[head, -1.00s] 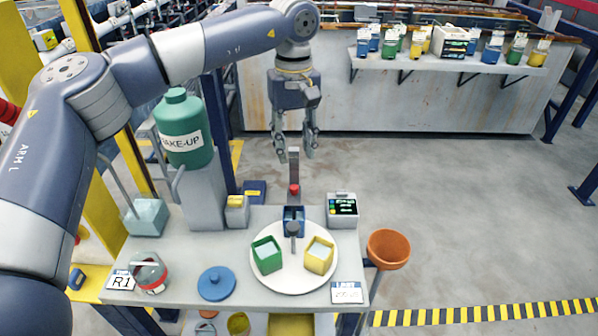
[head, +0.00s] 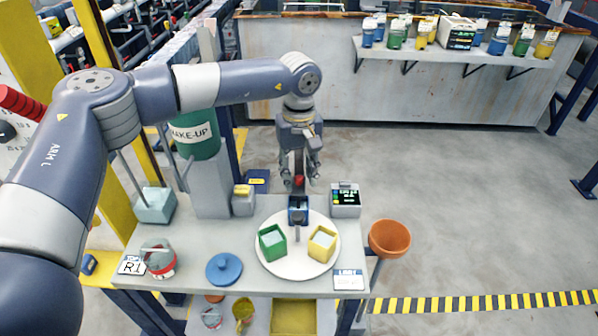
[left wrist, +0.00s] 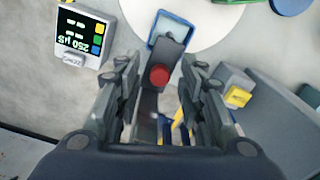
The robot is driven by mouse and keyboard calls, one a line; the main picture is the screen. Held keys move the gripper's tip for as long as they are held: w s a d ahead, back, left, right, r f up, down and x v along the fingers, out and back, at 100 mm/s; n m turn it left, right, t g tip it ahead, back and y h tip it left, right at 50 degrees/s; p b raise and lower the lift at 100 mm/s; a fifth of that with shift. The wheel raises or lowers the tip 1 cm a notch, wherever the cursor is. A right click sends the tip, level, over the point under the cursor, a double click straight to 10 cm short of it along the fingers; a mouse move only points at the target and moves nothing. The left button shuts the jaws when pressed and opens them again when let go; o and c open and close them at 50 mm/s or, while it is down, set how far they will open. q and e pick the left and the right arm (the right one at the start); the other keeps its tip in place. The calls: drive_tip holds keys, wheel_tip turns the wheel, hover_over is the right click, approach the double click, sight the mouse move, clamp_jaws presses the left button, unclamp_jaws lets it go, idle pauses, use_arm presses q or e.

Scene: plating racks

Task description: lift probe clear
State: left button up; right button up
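The probe (head: 299,168) is a grey upright bar with a red button (left wrist: 159,75). Its lower end meets the small blue cup (head: 298,203) at the back of the white round plate (head: 288,272); how deep it goes in is hidden. My left gripper (head: 300,181) points down around the probe's upper part. In the left wrist view, the probe (left wrist: 150,105) stands between the two fingers, with a gap visible on each side, so the gripper looks open. The blue cup's rim (left wrist: 157,38) shows beyond it. My right gripper is in neither view.
A meter with a lit display (head: 345,200) stands just right of the cup. Green (head: 272,242) and yellow (head: 322,244) cups share the plate. A grey pedestal (head: 211,190) with a green make-up bottle (head: 194,135) stands left. An orange bowl (head: 389,238) is beyond the right edge.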

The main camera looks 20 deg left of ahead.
use_arm(q)
drive_tip(key=c, duration=0.4)
clamp_jaws()
wheel_tip(320, 180, up, 6)
drive_tip(key=shift+f+p, duration=0.15)
drive_tip(key=shift+p, duration=0.7)
drive_tip(key=shift+w, duration=0.1)
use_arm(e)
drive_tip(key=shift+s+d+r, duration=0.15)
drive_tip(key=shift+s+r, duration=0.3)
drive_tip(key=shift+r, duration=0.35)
use_arm(q)
drive_tip(key=shift+r, duration=0.2)
drive_tip(key=shift+o, duration=2.3)
unclamp_jaws()
drive_tip(key=shift+o, duration=0.7)
